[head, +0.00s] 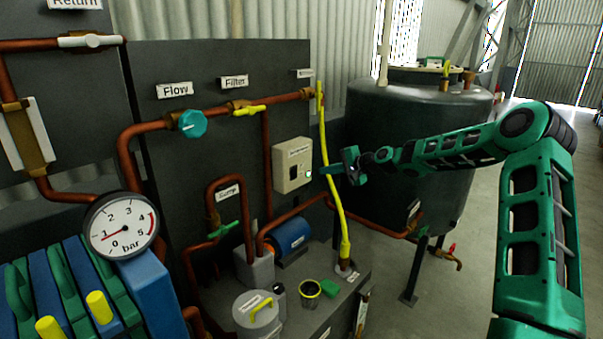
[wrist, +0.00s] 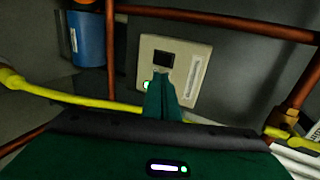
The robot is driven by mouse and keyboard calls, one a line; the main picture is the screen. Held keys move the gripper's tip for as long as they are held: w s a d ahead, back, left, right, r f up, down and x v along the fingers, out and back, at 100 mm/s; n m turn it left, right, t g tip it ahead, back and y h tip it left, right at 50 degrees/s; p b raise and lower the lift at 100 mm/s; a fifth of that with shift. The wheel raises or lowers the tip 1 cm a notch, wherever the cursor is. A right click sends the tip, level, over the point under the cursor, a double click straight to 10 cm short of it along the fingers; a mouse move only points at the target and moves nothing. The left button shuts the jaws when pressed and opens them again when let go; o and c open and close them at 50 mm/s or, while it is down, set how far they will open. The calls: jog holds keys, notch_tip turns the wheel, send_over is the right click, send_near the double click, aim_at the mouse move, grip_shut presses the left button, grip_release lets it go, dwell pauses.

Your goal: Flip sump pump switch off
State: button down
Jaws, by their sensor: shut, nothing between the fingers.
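The sump pump switch box (head: 292,165) is a beige box on the dark panel. It carries a label, a dark switch (head: 293,172) and a lit green lamp (head: 308,174). In the wrist view the box (wrist: 201,52) faces me, with the dark switch (wrist: 163,59) and the lamp (wrist: 148,85) near my fingertips. My gripper (head: 324,170) is shut and empty, just right of the box in the head view. In the wrist view my closed fingers (wrist: 165,80) overlap the lower part of the box. I cannot tell whether they touch it.
A yellow hose (head: 329,160) runs upright close to my gripper. Copper pipes (head: 266,165) with valves surround the box. A blue pump (head: 291,235) sits below it, and a large dark tank (head: 400,140) stands behind my arm. Open floor lies at the right.

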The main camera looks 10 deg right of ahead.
jog(key=shift+a, duration=0.15)
send_near(294, 170)
notch_tip(294, 170, down, 3)
jog(key=w, duration=0.1)
jog(key=w+a, duration=0.2)
jog(key=shift+w+a, duration=0.3)
jog(key=shift+w, duration=0.1)
jog(key=shift+w+a+r, duration=0.1)
jog(key=shift+w+a, duration=0.2)
jog(key=shift+w, duration=0.15)
jog(key=shift+w+a, duration=0.1)
jog(key=shift+w, duration=0.05)
jog(key=shift+r, duration=0.15)
jog(key=shift+r, duration=0.65)
